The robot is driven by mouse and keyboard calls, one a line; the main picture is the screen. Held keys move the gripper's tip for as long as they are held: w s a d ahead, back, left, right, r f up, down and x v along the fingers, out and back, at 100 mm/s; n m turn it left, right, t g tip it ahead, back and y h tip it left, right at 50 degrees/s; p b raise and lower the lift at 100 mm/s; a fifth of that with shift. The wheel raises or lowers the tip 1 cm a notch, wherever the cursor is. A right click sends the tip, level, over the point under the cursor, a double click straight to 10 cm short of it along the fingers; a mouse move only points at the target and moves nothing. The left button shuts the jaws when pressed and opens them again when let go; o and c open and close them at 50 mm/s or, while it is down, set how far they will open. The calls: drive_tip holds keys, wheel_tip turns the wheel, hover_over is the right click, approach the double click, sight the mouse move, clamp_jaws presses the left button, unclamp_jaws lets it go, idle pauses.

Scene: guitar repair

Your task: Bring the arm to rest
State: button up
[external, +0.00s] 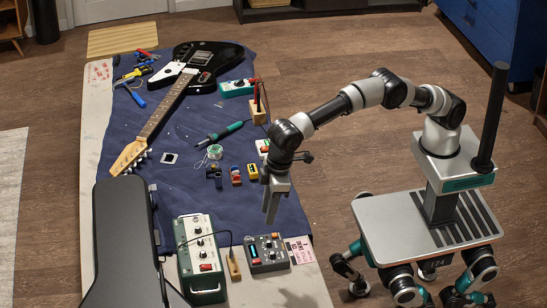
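My arm reaches left from my base over the right edge of the workbench (98,133). My gripper (271,216) points down above the bench's right side, between the small parts and the grey pedal. It appears apart from the cloth. The fingers look close together, but they are too small in this view to tell whether they are open or shut. I see nothing clearly held in it.
A black electric guitar (207,62) lies on the blue cloth (270,205). A soldering iron (222,133), green-white amplifier (200,258), grey pedal (266,254) and black case (122,235) are also on the bench. The floor (350,165) between bench and base is clear.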

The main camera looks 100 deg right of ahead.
drive_tip(key=s+d+r+t, duration=0.2)
drive_tip(key=s+d+r, duration=1.25)
drive_tip(key=r, duration=0.25)
drive_tip(key=s+d+f+t, duration=0.1)
drive_tip(key=s+d, duration=0.3)
drive_tip(key=s, duration=0.5)
drive_tip(key=s+d+f, duration=0.2)
drive_tip(key=s+d, duration=0.1)
drive_tip(key=s, duration=0.5)
drive_tip(key=s+d+f+t, duration=0.1)
drive_tip(key=s+d, duration=0.3)
drive_tip(key=s, duration=0.5)
wheel_tip(320, 180, up, 13)
drive_tip(key=p, duration=1.3)
drive_tip(key=shift+a, duration=0.2)
drive_tip(key=shift+f, duration=0.15)
